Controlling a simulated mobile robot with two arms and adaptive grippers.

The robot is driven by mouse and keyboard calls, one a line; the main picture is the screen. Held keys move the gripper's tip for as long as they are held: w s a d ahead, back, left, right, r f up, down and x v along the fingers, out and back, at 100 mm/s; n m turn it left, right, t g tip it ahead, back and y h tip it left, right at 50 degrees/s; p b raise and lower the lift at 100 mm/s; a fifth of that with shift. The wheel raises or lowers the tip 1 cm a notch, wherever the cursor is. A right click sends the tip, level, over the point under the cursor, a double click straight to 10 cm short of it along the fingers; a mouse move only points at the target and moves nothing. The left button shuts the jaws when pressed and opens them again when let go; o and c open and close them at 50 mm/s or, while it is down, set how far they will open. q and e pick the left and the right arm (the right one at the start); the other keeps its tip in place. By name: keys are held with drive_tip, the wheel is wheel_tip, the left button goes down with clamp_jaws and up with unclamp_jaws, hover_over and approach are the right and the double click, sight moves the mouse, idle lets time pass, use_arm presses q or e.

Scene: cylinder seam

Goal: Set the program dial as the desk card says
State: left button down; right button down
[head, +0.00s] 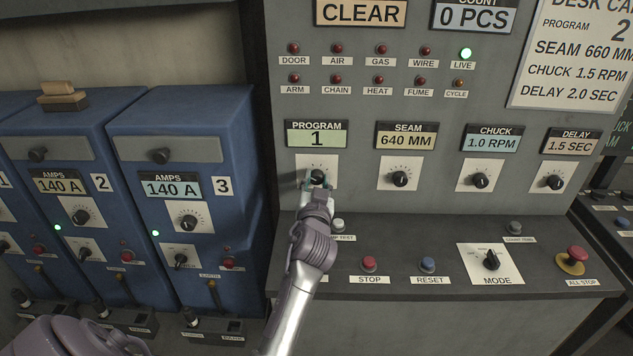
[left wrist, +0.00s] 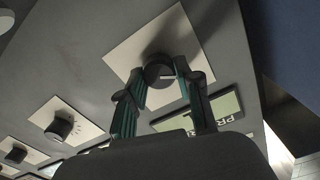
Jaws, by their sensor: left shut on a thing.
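The program dial (head: 317,176) is a black knob on a white plate under the PROGRAM display (head: 316,138), which reads 1. My left gripper (head: 316,184) is at this dial. In the left wrist view its two fingers (left wrist: 163,80) are shut on the sides of the program dial (left wrist: 157,72). The desk card (head: 573,60) at upper right reads program 2, seam 660 MM, chuck 1.5 RPM, delay 2.0 SEC. My right gripper is not in view.
Seam (head: 400,179), chuck (head: 480,180) and delay (head: 555,182) dials sit in a row to the right, reading 640 MM, 1.0 RPM and 1.5 SEC. Below are a stop button (head: 369,263), reset button (head: 428,264), mode knob (head: 491,260) and red all-stop (head: 575,256). Blue power units (head: 190,130) stand left.

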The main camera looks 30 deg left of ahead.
use_arm(q)
drive_tip(key=shift+m, duration=0.4)
drive_tip(key=shift+m+p, duration=0.3)
drive_tip(key=m+p, duration=0.1)
drive_tip(key=m, duration=0.3)
drive_tip(key=shift+p, duration=0.3)
drive_tip(key=shift+m+p, duration=0.3)
drive_tip(key=shift+m, duration=0.9)
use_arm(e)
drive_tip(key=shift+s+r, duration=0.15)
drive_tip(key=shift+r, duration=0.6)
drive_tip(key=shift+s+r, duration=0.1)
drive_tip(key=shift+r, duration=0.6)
use_arm(q)
drive_tip(key=c, duration=0.9)
unclamp_jaws()
drive_tip(key=shift+w, duration=0.1)
drive_tip(key=shift+c, duration=0.2)
drive_tip(key=shift+o, duration=0.8)
drive_tip(key=shift+a+f, duration=0.1)
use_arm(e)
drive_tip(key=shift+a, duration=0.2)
